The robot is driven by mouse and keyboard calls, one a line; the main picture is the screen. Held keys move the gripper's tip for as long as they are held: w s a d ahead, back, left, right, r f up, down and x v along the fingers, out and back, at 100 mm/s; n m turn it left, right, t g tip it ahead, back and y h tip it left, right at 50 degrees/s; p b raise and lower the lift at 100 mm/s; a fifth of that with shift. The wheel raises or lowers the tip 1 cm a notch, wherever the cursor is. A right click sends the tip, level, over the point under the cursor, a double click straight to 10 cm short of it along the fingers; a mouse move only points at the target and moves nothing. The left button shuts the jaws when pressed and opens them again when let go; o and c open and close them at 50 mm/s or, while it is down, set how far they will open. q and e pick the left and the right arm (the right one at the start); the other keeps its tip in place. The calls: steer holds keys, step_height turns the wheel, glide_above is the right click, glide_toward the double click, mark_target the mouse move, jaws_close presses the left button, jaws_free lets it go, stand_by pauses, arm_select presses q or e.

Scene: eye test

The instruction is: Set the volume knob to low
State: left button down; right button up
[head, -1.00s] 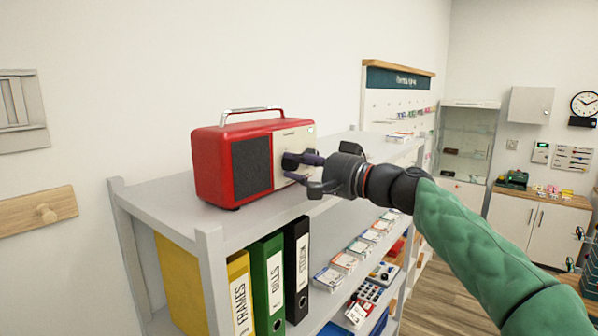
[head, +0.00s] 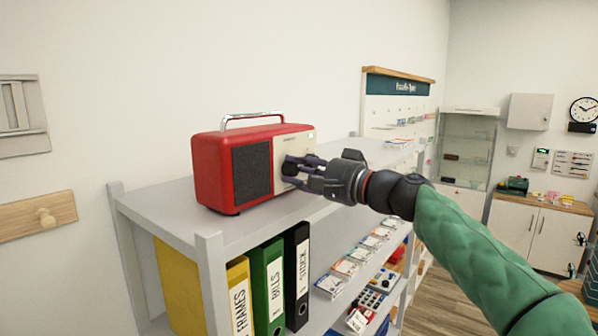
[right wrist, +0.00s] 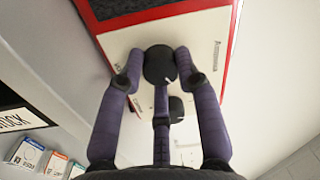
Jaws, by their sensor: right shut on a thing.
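A red radio (head: 215,172) with a dark speaker grille and a cream front panel stands on the top shelf. My right gripper (head: 291,170) is at the panel, its fingers around a dark round knob, which the fingers largely hide in the head view. In the right wrist view the knob (right wrist: 159,65) sits between the two purple fingertips of the right gripper (right wrist: 153,76), with a small pale mark near its lower right edge. A second dark knob (right wrist: 176,108) is partly hidden behind the middle of the gripper. The panel lettering is too small to read. My left gripper is out of view.
The grey shelf unit (head: 160,202) has binders (head: 268,280) and small boxes (head: 345,268) on the lower level. The radio's chrome handle (head: 252,117) rises above it. The top shelf in front of the radio is clear.

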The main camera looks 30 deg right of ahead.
steer(key=o, duration=1.1)
steer(key=shift+d+r, duration=0.1)
steer(key=shift+r, duration=0.05)
steer(key=shift+o, duration=0.3)
steer(key=v, duration=1.2)
